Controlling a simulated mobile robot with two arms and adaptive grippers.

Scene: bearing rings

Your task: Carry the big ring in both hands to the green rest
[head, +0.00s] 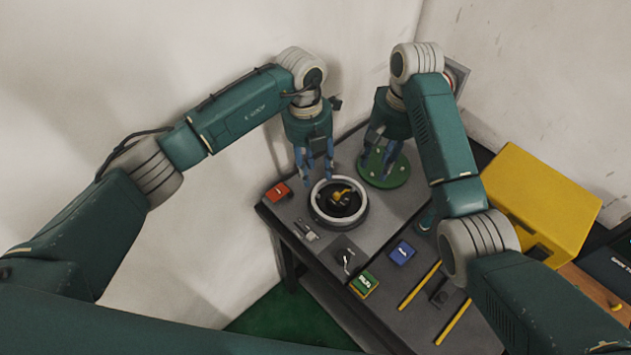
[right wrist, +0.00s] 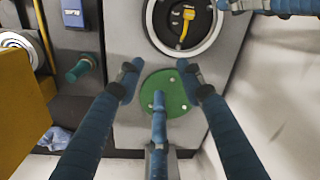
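The big ring (head: 316,208) is pale and lies flat around a dark centre with a yellow part. It also shows at the top of the right wrist view (right wrist: 186,54). The green rest (head: 400,176) is a round disc with small pale studs, behind and right of the ring. My left gripper (head: 319,180) has its fingers apart at the ring's far left edge; whether they touch it is unclear. My right gripper (head: 378,168) is open and empty above the green rest, its fingers spread in the right wrist view (right wrist: 159,72). The ring stands apart from the rest.
The grey bench (head: 287,212) carries a red block (head: 278,192), a blue block (head: 402,252), a green-and-yellow block (head: 363,285) and yellow bars (head: 420,285). A large yellow box (head: 540,200) stands at the right. Walls close off the back and left.

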